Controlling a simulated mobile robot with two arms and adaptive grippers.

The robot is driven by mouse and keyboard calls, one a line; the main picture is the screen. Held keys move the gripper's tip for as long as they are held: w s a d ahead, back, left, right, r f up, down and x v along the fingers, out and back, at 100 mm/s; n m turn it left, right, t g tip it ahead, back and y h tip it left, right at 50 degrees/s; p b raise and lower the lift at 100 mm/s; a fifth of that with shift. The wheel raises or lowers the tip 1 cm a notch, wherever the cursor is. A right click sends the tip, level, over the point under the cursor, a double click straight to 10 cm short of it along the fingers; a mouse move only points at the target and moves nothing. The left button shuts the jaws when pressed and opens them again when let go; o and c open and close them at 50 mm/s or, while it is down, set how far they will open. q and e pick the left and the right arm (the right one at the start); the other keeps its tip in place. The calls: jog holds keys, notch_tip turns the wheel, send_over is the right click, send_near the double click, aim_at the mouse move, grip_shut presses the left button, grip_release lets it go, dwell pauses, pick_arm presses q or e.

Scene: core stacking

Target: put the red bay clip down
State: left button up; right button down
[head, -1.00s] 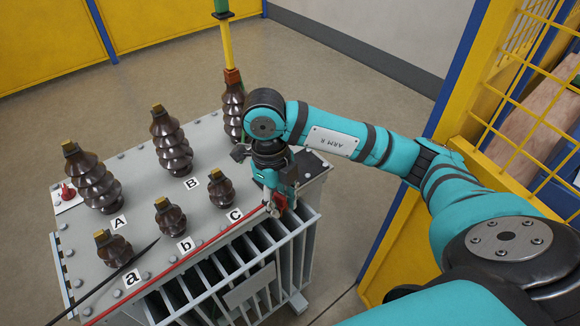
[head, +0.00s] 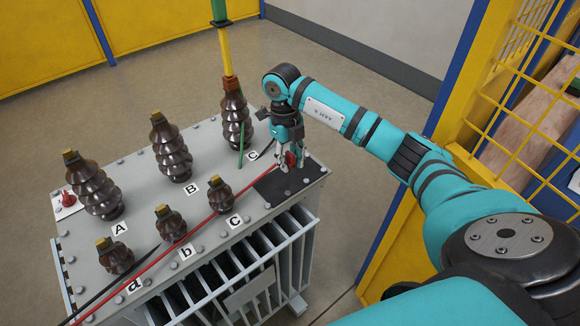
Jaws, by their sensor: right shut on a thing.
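The red bay clip (head: 291,158) is between the fingers of my right gripper (head: 289,162), which is shut on it. The gripper points down over the black mat (head: 283,187) at the right end of the grey transformer top. I cannot tell whether the clip touches the mat. A red cable (head: 190,231) runs from the clip across the transformer top to the lower left. My left gripper is not in view.
Dark ribbed bushings stand on the transformer top (head: 139,190), including tall A (head: 97,190), B (head: 171,150) and C (head: 235,122). A yellow and green pole rises above C. A yellow mesh fence (head: 520,110) stands to the right.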

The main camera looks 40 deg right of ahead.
aim_at(289, 162)
notch_tip(289, 162, down, 3)
jog(key=shift+r+p, duration=0.15)
jog(key=shift+p, duration=0.25)
jog(key=shift+f, duration=0.45)
jog(key=shift+f, duration=0.15)
jog(key=c, duration=1.1)
grip_release()
